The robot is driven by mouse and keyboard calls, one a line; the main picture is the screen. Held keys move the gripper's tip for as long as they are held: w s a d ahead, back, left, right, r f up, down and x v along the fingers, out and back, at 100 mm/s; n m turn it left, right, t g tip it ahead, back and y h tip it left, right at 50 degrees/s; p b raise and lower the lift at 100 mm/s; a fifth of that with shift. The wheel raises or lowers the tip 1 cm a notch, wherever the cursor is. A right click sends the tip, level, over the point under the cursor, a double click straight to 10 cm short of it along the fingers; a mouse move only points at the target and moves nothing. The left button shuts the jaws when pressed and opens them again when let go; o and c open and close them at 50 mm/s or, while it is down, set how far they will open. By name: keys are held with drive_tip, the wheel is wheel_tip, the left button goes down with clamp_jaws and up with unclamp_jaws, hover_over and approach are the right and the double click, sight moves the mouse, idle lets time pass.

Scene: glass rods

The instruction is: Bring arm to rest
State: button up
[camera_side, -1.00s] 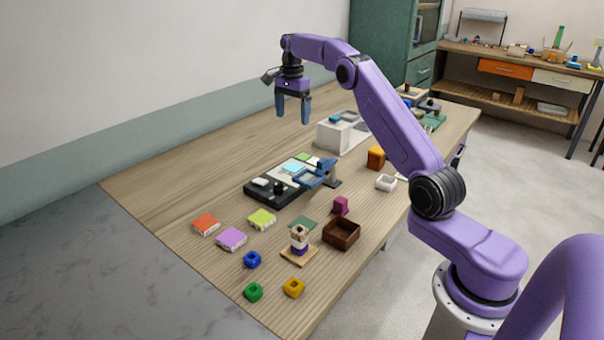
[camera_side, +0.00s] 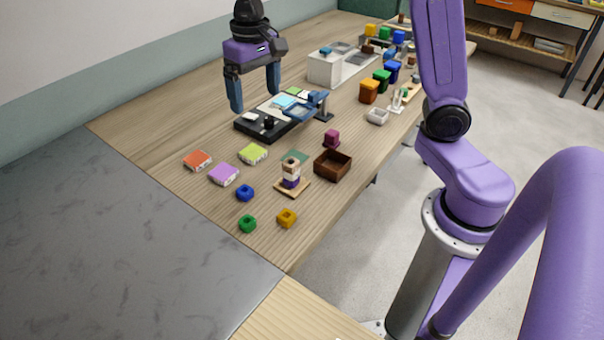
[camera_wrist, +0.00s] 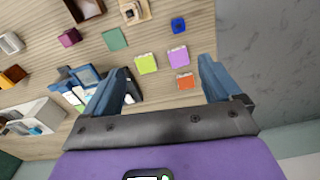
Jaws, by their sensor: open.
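My gripper (camera_side: 256,92) is open and empty, with its two blue fingers apart and pointing down above the wooden table (camera_side: 160,100). It hangs over the left part of the table, near the black device (camera_side: 258,127) with a blue part. In the wrist view my gripper (camera_wrist: 162,88) also shows nothing between its fingers. Beyond the fingertips lie a lime block (camera_wrist: 146,63), a purple block (camera_wrist: 178,57) and an orange block (camera_wrist: 185,81) on the table. No glass rod can be made out.
A brown open box (camera_side: 333,165), a small stand with a stacked piece (camera_side: 291,177) and blue (camera_side: 245,193), green (camera_side: 247,224) and yellow (camera_side: 287,218) pieces are near the front. A white box (camera_side: 323,69) stands behind. A grey slab (camera_side: 130,250) borders the table at left.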

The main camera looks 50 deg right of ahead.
drive_tip(key=s+d+f+n, duration=0.1)
drive_tip(key=s+n, duration=0.5)
drive_tip(key=s, duration=0.7)
drive_tip(key=s+d+f+n, duration=0.1)
drive_tip(key=s+f+n, duration=0.3)
drive_tip(key=s, duration=1)
drive_tip(key=n, duration=0.3)
drive_tip(key=shift+d+f+n, duration=0.25)
drive_tip(key=shift+f+n, duration=0.05)
drive_tip(key=shift+f, duration=0.05)
